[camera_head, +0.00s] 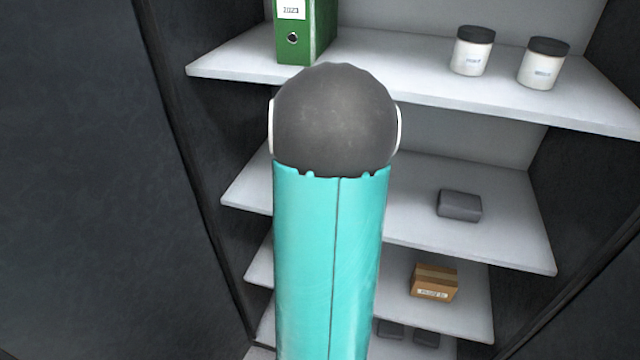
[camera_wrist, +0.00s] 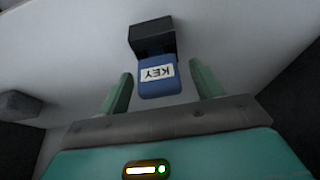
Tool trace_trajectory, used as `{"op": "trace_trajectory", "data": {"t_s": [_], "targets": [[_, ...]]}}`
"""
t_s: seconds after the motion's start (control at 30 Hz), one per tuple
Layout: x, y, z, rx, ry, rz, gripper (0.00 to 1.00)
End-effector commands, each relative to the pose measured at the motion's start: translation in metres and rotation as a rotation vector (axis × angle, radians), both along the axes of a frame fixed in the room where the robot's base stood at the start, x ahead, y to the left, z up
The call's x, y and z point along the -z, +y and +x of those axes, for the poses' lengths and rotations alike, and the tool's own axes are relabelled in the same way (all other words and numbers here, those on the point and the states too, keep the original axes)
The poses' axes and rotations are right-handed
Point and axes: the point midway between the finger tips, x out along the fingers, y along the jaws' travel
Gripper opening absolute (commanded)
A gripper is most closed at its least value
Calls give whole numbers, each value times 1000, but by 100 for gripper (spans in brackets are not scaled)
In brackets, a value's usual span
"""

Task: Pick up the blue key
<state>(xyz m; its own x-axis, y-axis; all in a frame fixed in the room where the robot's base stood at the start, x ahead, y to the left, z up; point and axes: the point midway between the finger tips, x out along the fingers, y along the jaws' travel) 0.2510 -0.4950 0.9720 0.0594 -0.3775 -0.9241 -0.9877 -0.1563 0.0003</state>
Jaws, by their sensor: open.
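The blue key (camera_wrist: 160,88) shows in the wrist view, with a white label reading KEY upside down. It adjoins a black block (camera_wrist: 152,37) on its far side; I cannot tell whether it is plugged into the block or only touching it. My gripper (camera_wrist: 161,82) is open, with one green finger on each side of the key. A gap shows between each finger and the key. In the head view the key and my gripper are hidden behind my own teal arm.
White shelves (camera_head: 458,98) stand in a dark cabinet. The upper shelf holds a green binder (camera_head: 296,30) and two white jars (camera_head: 472,52) (camera_head: 543,64). Lower are a grey box (camera_head: 459,205) and a cardboard box (camera_head: 434,282). A grey block (camera_wrist: 18,104) lies left in the wrist view.

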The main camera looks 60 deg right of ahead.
Motion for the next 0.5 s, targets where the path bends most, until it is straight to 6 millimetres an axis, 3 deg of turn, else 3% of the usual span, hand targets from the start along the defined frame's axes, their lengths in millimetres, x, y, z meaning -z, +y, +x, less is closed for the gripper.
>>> {"op": "trace_trajectory", "data": {"t_s": [0.27, 0.5], "targets": [[6, -3, 0, 0, 0, -1, 65], [6, -2, 0, 0, 0, -1, 22]]}}
